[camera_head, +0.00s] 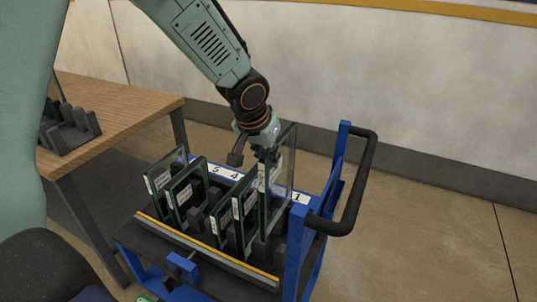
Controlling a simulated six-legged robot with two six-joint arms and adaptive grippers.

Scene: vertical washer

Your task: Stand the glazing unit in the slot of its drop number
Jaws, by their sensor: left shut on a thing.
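My left gripper (268,153) comes down from above and is shut on a glazing unit (284,178), a clear pane with a dark edge and a white label. The unit is upright at the right end of the row in the blue cart's slotted rack (205,250), near the number 1 on the number strip (298,199). Its lower edge is among the dark slot dividers; I cannot tell whether it is fully seated. Several other labelled glazing units (160,175) stand in the rack to its left. My right gripper is not in view.
A wooden table (120,110) at the left carries a dark slotted holder (68,130). The cart's black push handle (352,190) rises on the right. A pale wall (400,75) stands behind, and the floor at the right is clear.

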